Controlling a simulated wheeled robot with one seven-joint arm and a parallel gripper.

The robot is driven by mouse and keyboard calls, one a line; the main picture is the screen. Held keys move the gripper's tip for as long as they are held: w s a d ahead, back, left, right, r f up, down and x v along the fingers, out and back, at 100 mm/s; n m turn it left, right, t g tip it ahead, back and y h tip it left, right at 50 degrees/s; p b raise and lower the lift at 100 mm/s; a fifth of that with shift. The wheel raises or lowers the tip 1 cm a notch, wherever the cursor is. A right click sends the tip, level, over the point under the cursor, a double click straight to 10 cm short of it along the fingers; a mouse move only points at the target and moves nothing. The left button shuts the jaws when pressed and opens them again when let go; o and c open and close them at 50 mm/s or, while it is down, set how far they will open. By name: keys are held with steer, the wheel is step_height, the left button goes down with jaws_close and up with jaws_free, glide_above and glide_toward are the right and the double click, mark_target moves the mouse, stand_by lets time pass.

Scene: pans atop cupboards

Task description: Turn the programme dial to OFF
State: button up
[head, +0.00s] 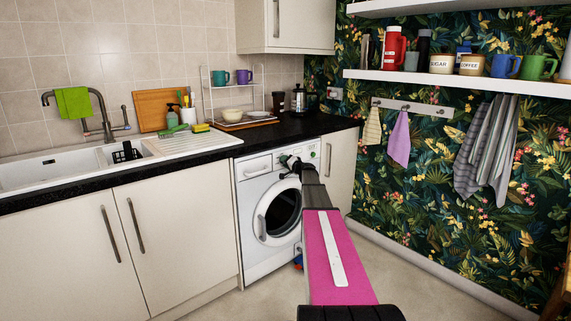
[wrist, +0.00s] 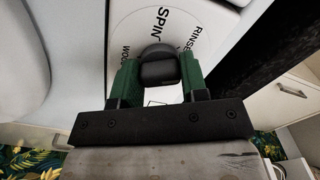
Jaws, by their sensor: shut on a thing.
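The washing machine (head: 257,178) is white with a round dark door and stands under the black worktop. Its programme dial has a black knob (wrist: 157,53) on a white face (wrist: 198,30) with the words SPIN, RINSE and WOOL readable in the wrist view. OFF cannot be read; part of the face is hidden by my gripper. My gripper (wrist: 160,74), with green fingers, is shut on the knob, one finger on each side. In the head view my gripper (head: 289,162) is at the machine's top panel and covers the dial.
The black worktop (head: 290,131) overhangs just above the panel. Cream cupboards (head: 170,232) flank the machine on both sides. The floor (head: 400,270) to the right is clear. A sink (head: 60,170) and dish rack (head: 232,95) are on the left worktop.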

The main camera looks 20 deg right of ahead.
steer(key=m, duration=0.5)
steer(key=shift+m, duration=0.4)
stand_by(0.3)
steer(key=o, duration=0.9)
steer(key=shift+s, duration=0.1)
steer(key=v, duration=1)
steer(key=shift+s+d, duration=0.2)
steer(key=shift+s, duration=0.1)
